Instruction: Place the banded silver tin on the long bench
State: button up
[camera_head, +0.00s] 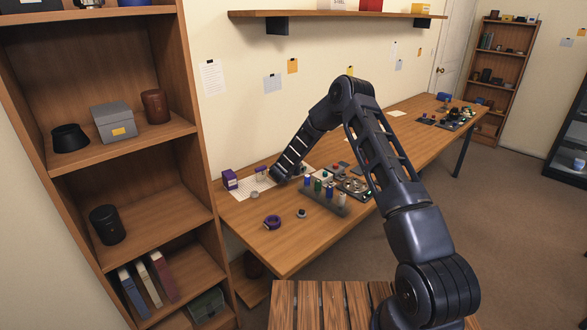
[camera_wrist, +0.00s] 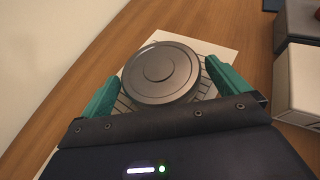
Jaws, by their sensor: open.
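A round grey metal piece (camera_wrist: 161,72) with a ringed flat top, which looks like the silver tin from above, sits on a lined white sheet in the wrist view. Its side band cannot be seen. My gripper (camera_wrist: 163,71) has its green fingers apart, one on each side of the tin, with no clear contact. In the head view my gripper (camera_head: 280,174) is low over the far left part of the long bench (camera_head: 300,238). The tin cannot be made out there behind my arm.
A purple box (camera_head: 230,180), a purple ring (camera_head: 272,222), a small round part (camera_head: 301,213) and a rack of bottles (camera_head: 325,197) stand nearby. A white box (camera_wrist: 299,82) is right of the gripper in the wrist view.

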jog(key=v, duration=1)
jog(key=shift+s+a+r, duration=0.1)
jog(key=shift+s, duration=0.15)
jog(key=s+d+r+n+y, duration=0.25)
jog(key=r+n, duration=0.55)
jog(key=r, duration=0.4)
jog(key=s+d+r+n+y, duration=0.1)
jog(key=d+r+n+y, duration=0.25)
jog(key=r+n, duration=0.6)
jog(key=s+d+r+n+g, duration=0.2)
jog(key=s+d+r+n, duration=0.2)
jog(key=s+d+r, duration=0.4)
jog(key=s+d+r+n+g, duration=0.2)
jog(key=s+d+r+n, duration=0.25)
jog(key=s, duration=0.35)
jog(key=s+d+r+n+g, duration=0.1)
jog(key=s+d+r+n, duration=0.2)
jog(key=s+d+n, duration=0.35)
jog(key=s+d+f+n+g+h, duration=0.1)
jog(key=s+d+n, duration=0.2)
jog(key=s, duration=0.9)
jog(key=s+d+f+n+g+h, duration=0.1)
jog(key=s+d, duration=0.5)
jog(key=s, duration=0.6)
jog(key=shift+s+d+n+g+h, duration=0.35)
jog(key=shift+n+g, duration=0.35)
jog(key=shift+n, duration=0.55)
